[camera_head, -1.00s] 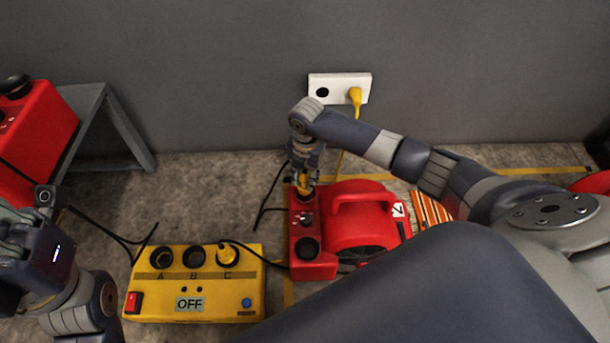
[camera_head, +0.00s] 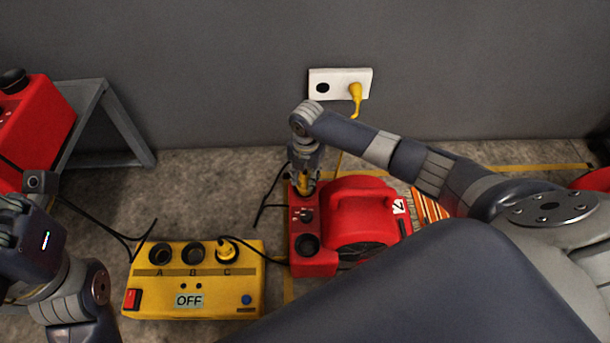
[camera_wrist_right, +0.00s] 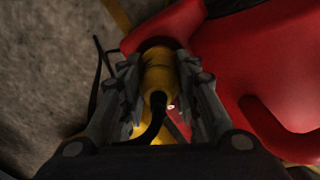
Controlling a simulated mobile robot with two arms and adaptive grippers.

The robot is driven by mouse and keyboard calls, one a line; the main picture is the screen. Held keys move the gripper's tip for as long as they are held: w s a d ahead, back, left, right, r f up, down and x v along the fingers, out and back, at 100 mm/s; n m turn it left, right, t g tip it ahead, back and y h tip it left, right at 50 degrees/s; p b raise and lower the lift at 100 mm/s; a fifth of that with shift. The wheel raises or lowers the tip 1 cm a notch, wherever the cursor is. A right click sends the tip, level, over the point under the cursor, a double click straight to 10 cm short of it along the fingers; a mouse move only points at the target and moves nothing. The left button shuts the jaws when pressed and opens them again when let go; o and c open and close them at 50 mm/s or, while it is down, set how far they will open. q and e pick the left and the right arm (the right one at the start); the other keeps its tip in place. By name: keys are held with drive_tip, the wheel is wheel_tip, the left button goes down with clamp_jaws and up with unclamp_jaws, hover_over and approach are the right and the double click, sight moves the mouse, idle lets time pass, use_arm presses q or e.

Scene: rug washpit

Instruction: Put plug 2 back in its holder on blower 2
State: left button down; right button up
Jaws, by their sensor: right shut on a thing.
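Blower 2 (camera_head: 362,216) is the red machine with a white "2" label, on the floor below the wall socket. My right gripper (camera_head: 304,184) reaches down at the back end of its control panel and is shut on a yellow plug (camera_wrist_right: 158,75). In the right wrist view the plug sits between both fingers, its cord toward the camera. Its front end is at the dark round holder (camera_wrist_right: 160,44) on the red body; how deep it sits is hidden. My left gripper (camera_head: 18,230) is at the left edge, partly out of frame; its fingers do not show clearly.
A yellow power box (camera_head: 192,300) reading OFF stands left of blower 2, with a plug (camera_head: 228,250) in outlet C. A white wall socket (camera_head: 340,85) holds another yellow plug. A red machine (camera_head: 30,125) rests on a grey stand (camera_head: 105,125). Black cords cross the floor.

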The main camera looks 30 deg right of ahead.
drive_tip(key=shift+f, duration=0.55)
drive_tip(key=o, duration=1.2)
wheel_tip(320, 180, up, 12)
drive_tip(key=shift+s+d+f, duration=0.1)
